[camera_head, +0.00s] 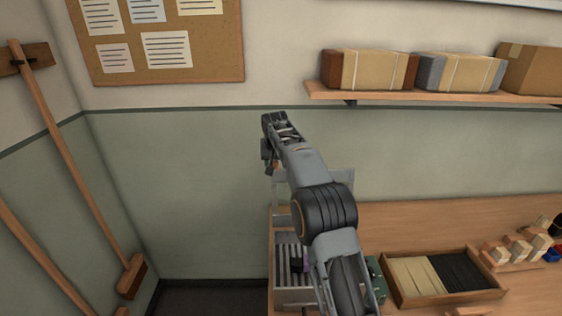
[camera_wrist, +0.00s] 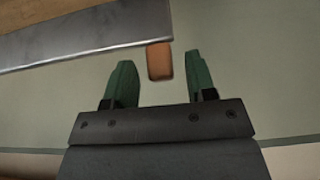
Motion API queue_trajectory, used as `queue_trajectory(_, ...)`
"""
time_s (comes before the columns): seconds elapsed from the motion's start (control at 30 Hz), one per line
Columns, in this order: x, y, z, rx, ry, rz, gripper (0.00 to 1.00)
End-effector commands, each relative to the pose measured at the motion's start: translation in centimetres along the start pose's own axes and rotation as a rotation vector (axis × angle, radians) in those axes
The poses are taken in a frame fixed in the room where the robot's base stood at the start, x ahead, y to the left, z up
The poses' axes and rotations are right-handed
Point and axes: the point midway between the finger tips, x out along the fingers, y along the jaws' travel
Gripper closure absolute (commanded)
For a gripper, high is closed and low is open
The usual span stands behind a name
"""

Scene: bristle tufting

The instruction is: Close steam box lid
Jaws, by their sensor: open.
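The steam box (camera_head: 284,296) stands at the left end of the workbench, with slats or strips showing inside. Its grey lid (camera_head: 341,186) stands raised, partly hidden behind my arm. In the wrist view the lid's metal edge (camera_wrist: 85,40) crosses the upper left. A brown-orange handle (camera_wrist: 159,62) sticks out from that edge; a small part shows in the head view (camera_head: 275,166). My gripper (camera_wrist: 159,72) is open, with green fingers on either side of the handle in the picture. Gaps show on both sides; I cannot tell how deep the handle sits between them.
A wooden tray (camera_head: 449,296) of light and dark bristles lies on the bench (camera_head: 420,220), with wooden blocks (camera_head: 515,249) at right. A shelf (camera_head: 430,97) holds wrapped bundles. A corkboard (camera_head: 160,75) hangs on the wall. Long-handled brooms (camera_head: 75,165) lean at left.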

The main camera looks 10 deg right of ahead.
Motion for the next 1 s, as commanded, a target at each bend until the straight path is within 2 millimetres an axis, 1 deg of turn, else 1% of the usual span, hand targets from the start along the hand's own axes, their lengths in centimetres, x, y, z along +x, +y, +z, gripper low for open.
queue_trajectory(0.13,0.48,0.02,0.02,0.000,0.000,0.000,0.49)
queue_trajectory(0.4,0.55,0.03,0.01,0.000,0.000,0.000,0.49)
queue_trajectory(0.93,0.52,0.09,0.00,0.001,0.000,0.001,1.00)
queue_trajectory(1.0,0.52,0.10,-0.01,0.001,0.000,0.001,1.00)
